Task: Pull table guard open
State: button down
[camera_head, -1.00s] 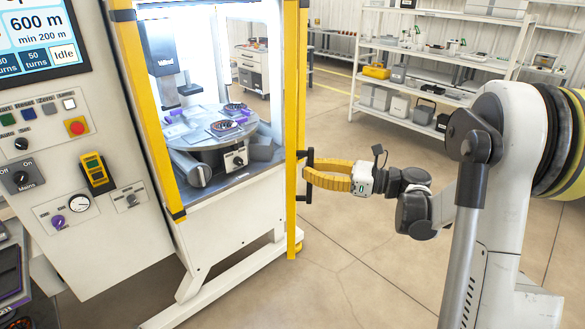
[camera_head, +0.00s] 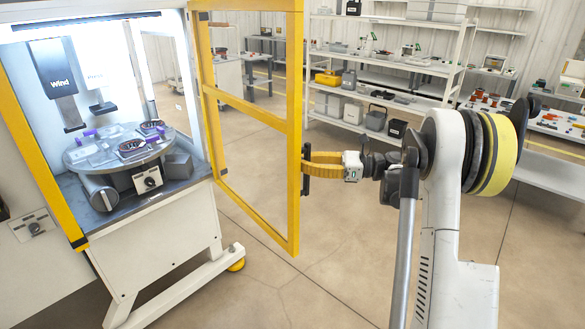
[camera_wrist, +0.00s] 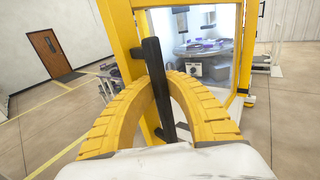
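The table guard (camera_head: 293,130) is a yellow-framed door with clear panels. It stands swung open from the machine's right side, out over the floor. Its black vertical handle (camera_head: 306,172) sits on the outer frame post. My gripper (camera_head: 308,170) is at the handle, its yellow fingers shut around it. In the wrist view the two curved fingers (camera_wrist: 160,85) meet at the black handle (camera_wrist: 158,88), one on each side. Behind the opening, the round turntable (camera_head: 105,157) with small parts on it shows uncovered. The exact finger contact is small in the head view.
The white machine cabinet (camera_head: 160,262) stands at left, with a foot and yellow wheel (camera_head: 236,263) jutting out low. Shelves (camera_head: 385,65) with boxes stand at the back. The floor (camera_head: 300,295) around the door is clear. The wrist view shows a brown door (camera_wrist: 48,53).

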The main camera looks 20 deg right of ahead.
jog(key=shift+d+f+g, duration=0.2)
jog(key=shift+d+g, duration=0.1)
jog(key=shift+d, duration=0.35)
jog(key=c, duration=1.8)
grip_release()
jog(key=shift+s, duration=0.1)
jog(key=shift+c, duration=0.2)
jog(key=o, duration=0.4)
jog(key=shift+s+d+r, duration=0.2)
jog(key=shift+s+d, duration=0.05)
jog(key=shift+d, duration=0.05)
jog(key=v, duration=1.1)
jog(key=shift+d+f, duration=0.2)
jog(key=shift+d, duration=0.05)
